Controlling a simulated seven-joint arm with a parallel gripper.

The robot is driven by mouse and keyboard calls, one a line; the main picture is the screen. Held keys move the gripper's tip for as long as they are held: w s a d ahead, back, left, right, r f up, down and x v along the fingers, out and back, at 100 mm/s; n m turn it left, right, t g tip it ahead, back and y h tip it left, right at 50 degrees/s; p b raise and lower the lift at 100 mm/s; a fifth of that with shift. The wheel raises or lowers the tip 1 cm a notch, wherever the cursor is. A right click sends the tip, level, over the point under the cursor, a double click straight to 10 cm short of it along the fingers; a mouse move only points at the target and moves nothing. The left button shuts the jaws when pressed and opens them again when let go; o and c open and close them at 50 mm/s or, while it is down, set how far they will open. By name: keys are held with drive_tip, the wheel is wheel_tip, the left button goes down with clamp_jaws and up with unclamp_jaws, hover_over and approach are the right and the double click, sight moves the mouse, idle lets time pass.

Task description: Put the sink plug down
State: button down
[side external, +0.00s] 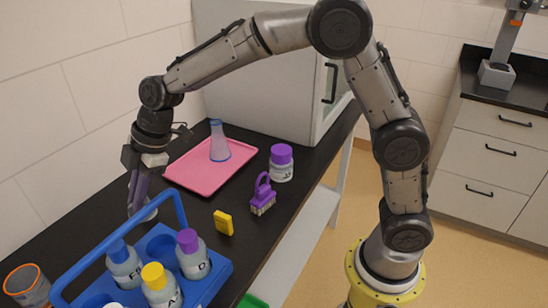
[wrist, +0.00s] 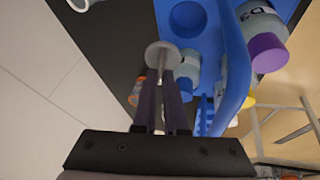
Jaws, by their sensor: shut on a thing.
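The sink plug is a pale grey disc with a short stem. It shows in the wrist view (wrist: 162,54) at the fingertips, and partly behind them in the side external view (side external: 150,213). My gripper (side external: 135,207) points down over the black counter (side external: 75,238), left of the blue caddy's handle. In the wrist view my gripper (wrist: 163,88) is shut on the plug's stem. The plug is low, close to the counter. I cannot tell whether it touches.
The blue caddy (side external: 215,268) with capped bottles stands close by. An orange-rimmed cup (side external: 27,285) is at the front left. A yellow sponge (side external: 223,222), purple brush (side external: 263,195), purple-capped bottle (side external: 282,165) and pink tray (side external: 190,172) with a flask (side external: 219,143) lie farther back.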

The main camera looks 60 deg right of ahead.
drive_tip(key=s+d+r+m+t+h, duration=0.1)
drive_tip(key=s+d+m, duration=0.25)
drive_tip(key=d, duration=1.05)
drive_tip(key=s+d+m+h, duration=0.15)
drive_tip(key=d+m, duration=0.25)
drive_tip(key=d, duration=0.9)
drive_tip(key=s+d+m+h, duration=0.2)
drive_tip(key=s+d+m, duration=0.6)
drive_tip(key=s+d, duration=0.8)
drive_tip(key=shift+n, duration=0.25)
drive_tip(key=w+d+f, duration=0.2)
drive_tip(key=w+f, duration=0.1)
drive_tip(key=w+d+f, duration=0.6)
drive_tip(key=f, duration=0.1)
drive_tip(key=shift+f, duration=0.1)
drive_tip(key=shift+w+d+f, duration=0.1)
drive_tip(key=shift+f, duration=0.8)
drive_tip(key=shift+w+d+f, duration=0.1)
drive_tip(key=shift+f, duration=0.8)
